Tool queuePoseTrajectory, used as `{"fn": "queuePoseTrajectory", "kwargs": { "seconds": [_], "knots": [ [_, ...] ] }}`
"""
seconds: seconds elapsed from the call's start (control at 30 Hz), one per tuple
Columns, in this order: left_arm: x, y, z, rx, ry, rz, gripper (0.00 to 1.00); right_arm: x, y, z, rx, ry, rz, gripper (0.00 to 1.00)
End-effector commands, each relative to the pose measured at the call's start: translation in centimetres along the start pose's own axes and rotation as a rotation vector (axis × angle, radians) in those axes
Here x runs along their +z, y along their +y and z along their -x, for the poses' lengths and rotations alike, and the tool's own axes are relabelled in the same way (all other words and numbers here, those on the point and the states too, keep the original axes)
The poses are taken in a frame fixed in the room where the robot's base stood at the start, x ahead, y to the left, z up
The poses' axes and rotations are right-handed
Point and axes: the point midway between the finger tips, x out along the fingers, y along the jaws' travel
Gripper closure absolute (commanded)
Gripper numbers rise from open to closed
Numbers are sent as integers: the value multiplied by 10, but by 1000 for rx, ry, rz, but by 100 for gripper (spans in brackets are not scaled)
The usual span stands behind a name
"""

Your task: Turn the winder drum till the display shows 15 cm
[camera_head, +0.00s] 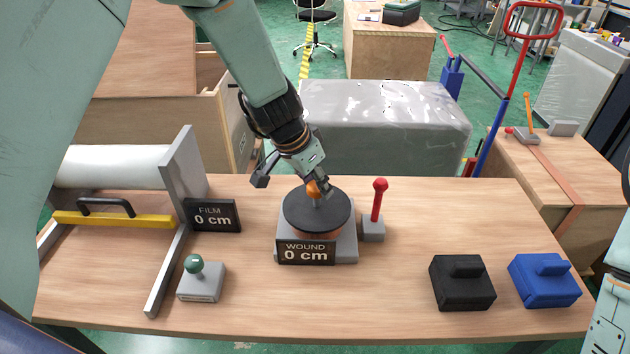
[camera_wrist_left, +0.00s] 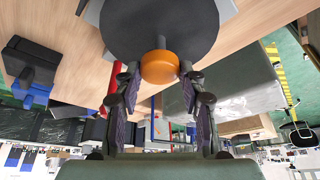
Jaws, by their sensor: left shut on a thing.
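The winder drum (camera_head: 300,215) is a dark round disc on a grey base, with an orange knob (camera_head: 313,188) on a short post on top. Its display (camera_head: 305,253) reads "WOUND 0 cm". My left gripper (camera_head: 308,182) is over the drum, shut on the orange knob and partly hiding it. In the left wrist view the orange knob (camera_wrist_left: 160,68) sits between the two fingers, in front of the dark disc (camera_wrist_left: 160,25). My right gripper is not in view; only part of my right arm shows at the right edge.
A film display (camera_head: 212,215) reads "FILM 0 cm" beside the white roll (camera_head: 110,167). A red-knobbed lever (camera_head: 376,205) stands close right of the drum. A green-knobbed block (camera_head: 201,280) is front left. Black (camera_head: 462,288) and blue (camera_head: 545,285) blocks lie front right.

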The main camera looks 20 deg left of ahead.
Motion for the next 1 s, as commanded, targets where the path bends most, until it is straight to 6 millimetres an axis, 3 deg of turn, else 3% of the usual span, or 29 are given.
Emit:
{"fn": "queuePoseTrajectory", "kwargs": {
  "seconds": [0.3, 0.67, 1.0],
  "knots": [
    [1, 0, 0, 0, -1, -1, 100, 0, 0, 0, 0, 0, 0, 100],
    [1, 0, 0, 6, -1, -13, 100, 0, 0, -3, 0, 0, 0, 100],
    [2, -2, -4, 70, 2, -169, 100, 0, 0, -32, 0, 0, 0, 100]
  ]
}}
